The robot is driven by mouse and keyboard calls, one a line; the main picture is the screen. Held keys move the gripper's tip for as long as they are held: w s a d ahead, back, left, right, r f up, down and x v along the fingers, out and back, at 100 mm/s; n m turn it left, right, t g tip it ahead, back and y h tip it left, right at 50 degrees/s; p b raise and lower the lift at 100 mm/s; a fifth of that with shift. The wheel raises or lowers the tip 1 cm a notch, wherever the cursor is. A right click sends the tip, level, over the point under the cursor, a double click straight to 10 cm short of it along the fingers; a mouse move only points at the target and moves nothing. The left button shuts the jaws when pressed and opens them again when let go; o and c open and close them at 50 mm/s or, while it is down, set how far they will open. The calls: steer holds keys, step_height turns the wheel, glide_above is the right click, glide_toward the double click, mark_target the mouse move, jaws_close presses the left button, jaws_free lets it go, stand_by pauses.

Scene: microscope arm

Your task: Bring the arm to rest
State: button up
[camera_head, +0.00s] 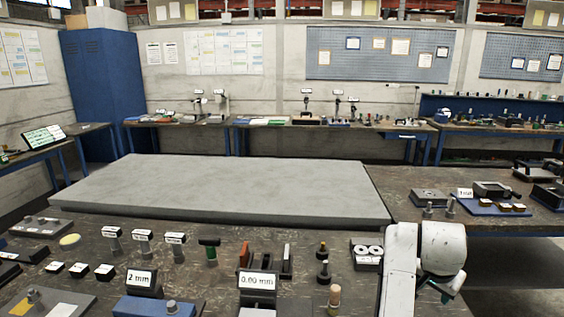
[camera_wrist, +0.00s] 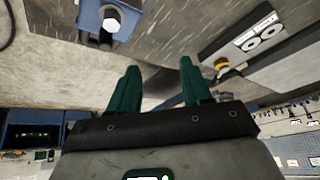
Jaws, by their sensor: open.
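My white arm (camera_head: 400,265) is folded at the lower right of the head view. My gripper (camera_head: 445,290) hangs at its end over the near right part of the bench, and its dark green tip shows only partly there. In the wrist view my gripper (camera_wrist: 158,68) has two green fingers standing well apart with nothing between them. The wrist view is tilted, and a blue block with a bolt (camera_wrist: 112,18) shows beyond the left finger.
The near bench (camera_head: 215,285) carries several small tools, gauges and blocks with number labels. A box with two white rolls (camera_head: 367,252) stands just left of my arm. A wide bare grey slab (camera_head: 220,185) lies behind. A side bench (camera_head: 400,190) holds parts at right.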

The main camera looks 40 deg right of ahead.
steer(key=w+a+f+n+t, duration=0.2)
steer(key=w+a+f+n, duration=0.1)
steer(key=w+a+n, duration=0.4)
steer(key=w+a+f+n+t, duration=0.2)
steer(key=a+f+n, duration=0.15)
steer(key=a, duration=0.55)
steer(key=a+f+n+t+y, duration=0.1)
steer(key=a+f+n+y, duration=0.1)
steer(key=a+n, duration=0.35)
steer(key=a+f+n+y, duration=0.2)
steer(key=a, duration=0.7)
steer(key=s+a+f+g, duration=0.1)
steer(key=s+f+g, duration=0.1)
steer(key=s, duration=0.4)
steer(key=s+a+f+n+g+y, duration=0.1)
steer(key=s+a+f+g, duration=0.1)
steer(key=s+f, duration=0.3)
steer(key=shift+s+a+f, duration=0.15)
steer(key=shift+s+a, duration=0.05)
steer(key=shift+s, duration=0.45)
